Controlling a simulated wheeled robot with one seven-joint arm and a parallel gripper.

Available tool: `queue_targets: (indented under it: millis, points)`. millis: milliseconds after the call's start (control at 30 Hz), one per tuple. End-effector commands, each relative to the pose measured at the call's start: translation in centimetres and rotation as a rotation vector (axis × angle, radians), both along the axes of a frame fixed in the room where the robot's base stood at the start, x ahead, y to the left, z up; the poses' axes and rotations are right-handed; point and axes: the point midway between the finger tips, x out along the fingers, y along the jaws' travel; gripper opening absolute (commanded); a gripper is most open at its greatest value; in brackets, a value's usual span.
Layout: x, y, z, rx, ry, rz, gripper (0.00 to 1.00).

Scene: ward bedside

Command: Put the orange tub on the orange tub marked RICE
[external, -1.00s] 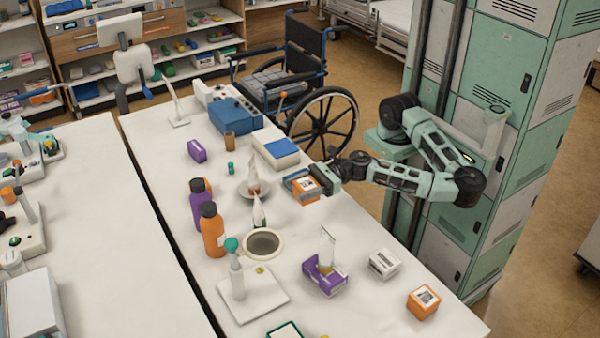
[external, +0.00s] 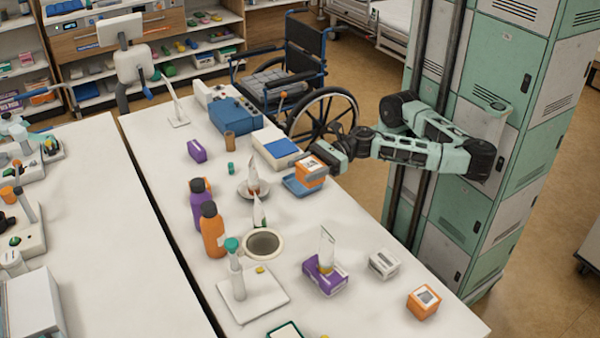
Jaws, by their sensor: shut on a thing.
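My gripper (external: 319,164) is shut on an orange tub (external: 310,175) with a pale label. It holds the tub just above a small blue tray (external: 292,185) near the right edge of the white table. Another orange tub (external: 424,303) with a white label stands alone at the table's near right corner. The print on its label is too small to read. It is well apart from my gripper, toward the front.
Between the two tubs stand a purple box (external: 325,279) with a pale upright item and a small white box (external: 384,263). A round bowl (external: 263,244) and an orange bottle (external: 212,231) are left of these. Bare table surrounds the front tub.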

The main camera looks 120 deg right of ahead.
Motion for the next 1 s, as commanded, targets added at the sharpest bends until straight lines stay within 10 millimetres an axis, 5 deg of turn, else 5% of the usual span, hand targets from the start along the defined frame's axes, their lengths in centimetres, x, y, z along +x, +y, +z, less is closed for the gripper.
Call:
queue_targets:
  millis: [267,467,800,1000]
  points:
    - [1.3,8.6,-0.9,0.004,0.001,0.225,0.30]
    - [0.7,17.2,-1.5,0.006,-0.001,0.448,0.30]
    - [-4.4,32.0,-0.9,0.008,-0.003,0.833,0.30]
    - [-8.1,37.9,0.1,0.005,-0.003,0.994,0.30]
